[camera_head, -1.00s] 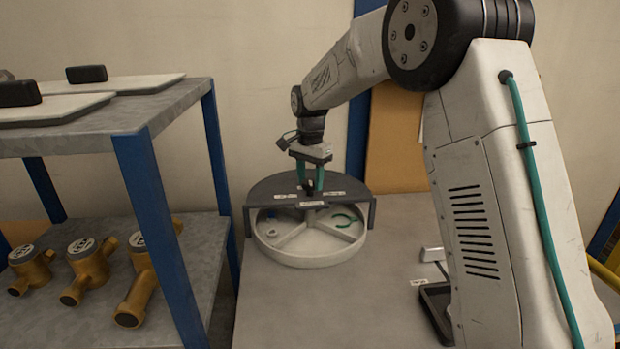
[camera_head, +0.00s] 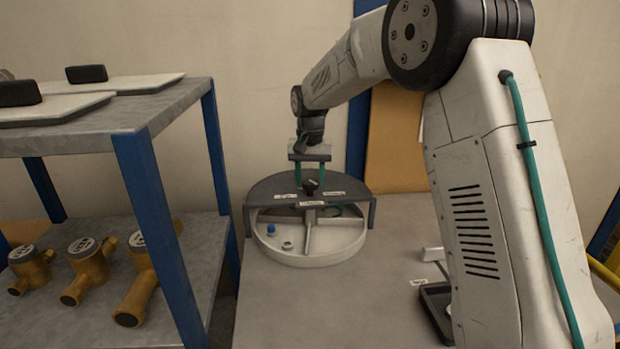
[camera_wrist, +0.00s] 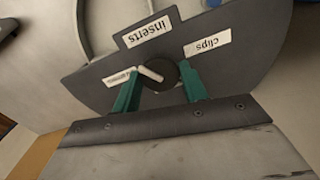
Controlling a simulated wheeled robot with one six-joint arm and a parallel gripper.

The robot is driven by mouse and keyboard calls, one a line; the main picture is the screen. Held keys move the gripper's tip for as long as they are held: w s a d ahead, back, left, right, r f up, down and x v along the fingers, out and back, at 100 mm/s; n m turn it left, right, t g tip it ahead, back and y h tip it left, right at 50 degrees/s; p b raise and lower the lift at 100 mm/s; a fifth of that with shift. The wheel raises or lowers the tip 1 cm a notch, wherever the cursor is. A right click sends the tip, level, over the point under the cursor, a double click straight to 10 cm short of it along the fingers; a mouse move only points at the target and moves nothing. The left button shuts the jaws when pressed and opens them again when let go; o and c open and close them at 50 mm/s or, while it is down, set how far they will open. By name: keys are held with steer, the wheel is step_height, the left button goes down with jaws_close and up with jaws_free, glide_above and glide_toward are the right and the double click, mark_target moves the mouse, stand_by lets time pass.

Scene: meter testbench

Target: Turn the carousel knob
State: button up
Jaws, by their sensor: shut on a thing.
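The carousel is a round white tray (camera_head: 308,262) with dividers, under a dark grey half cover (camera_head: 275,191). Its dark round knob (camera_head: 310,187) with a pale pointer stands on the cover; it also shows in the wrist view (camera_wrist: 163,79). My gripper (camera_head: 310,180) points down from above with its green fingers on either side of the knob, shut on it. In the wrist view the pointer aims toward a partly hidden label (camera_wrist: 119,77), away from the "inserts" (camera_wrist: 147,32) and "clips" (camera_wrist: 207,43) labels. A blue piece (camera_head: 271,230) and a small ring (camera_head: 287,246) show in the open front left compartment.
A metal shelf with blue posts (camera_head: 160,215) stands close to the carousel's left, holding several brass meters (camera_head: 88,262). A dark tray (camera_head: 436,310) lies at the front right of the grey bench (camera_head: 350,305). The bench in front of the carousel is clear.

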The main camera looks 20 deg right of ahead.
mark_target(310, 181)
steer(key=n, duration=0.5)
steer(key=shift+n, duration=0.3)
steer(key=n, duration=0.4)
steer(key=shift+n, duration=0.7)
steer(key=shift+r, duration=0.1)
steer(key=o, duration=1)
steer(key=shift+c, duration=0.2)
step_height(310, 181, up, 8)
steer(key=shift+f, duration=0.15)
